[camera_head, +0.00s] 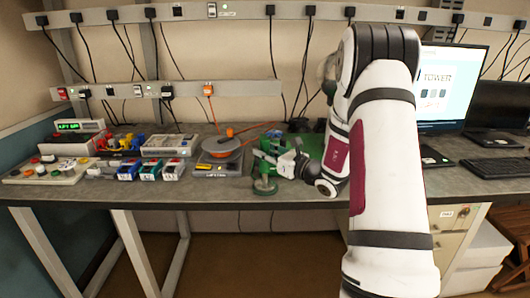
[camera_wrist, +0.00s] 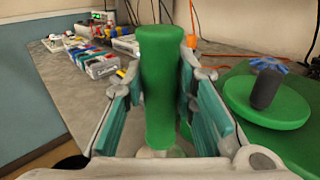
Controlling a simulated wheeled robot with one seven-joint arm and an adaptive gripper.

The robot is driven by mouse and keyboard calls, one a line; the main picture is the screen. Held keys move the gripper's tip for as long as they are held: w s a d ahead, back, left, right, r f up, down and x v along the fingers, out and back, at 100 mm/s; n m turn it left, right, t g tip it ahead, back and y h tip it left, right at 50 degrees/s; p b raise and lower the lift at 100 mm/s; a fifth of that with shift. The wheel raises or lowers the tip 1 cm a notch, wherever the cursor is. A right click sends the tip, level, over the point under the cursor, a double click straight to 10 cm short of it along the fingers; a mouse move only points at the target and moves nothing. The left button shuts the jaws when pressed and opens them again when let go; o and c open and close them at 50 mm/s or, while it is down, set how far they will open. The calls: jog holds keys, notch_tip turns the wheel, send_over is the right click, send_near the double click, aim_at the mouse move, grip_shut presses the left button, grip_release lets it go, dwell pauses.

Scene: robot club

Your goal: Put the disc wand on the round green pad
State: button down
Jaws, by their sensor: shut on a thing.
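The disc wand (camera_head: 265,186) is in my gripper, near the front edge of the table. Its thick green handle (camera_wrist: 162,85) stands roughly upright between the teal finger pads in the wrist view. In the head view a flat green disc shows at its lower end, below the fingers. My gripper (camera_head: 268,160) is shut on the handle. A broad flat green surface (camera_wrist: 292,148), which looks like the green pad, lies at the right in the wrist view. In the head view it shows partly behind my arm (camera_head: 312,145), so its full outline is hidden.
A green disc with a dark upright post (camera_wrist: 266,88) stands on the green surface, with a blue item behind it. A monitor (camera_head: 452,85) stands right.

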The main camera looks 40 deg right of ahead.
jog(key=c, duration=1.3)
grip_release()
jog(key=shift+f, duration=0.15)
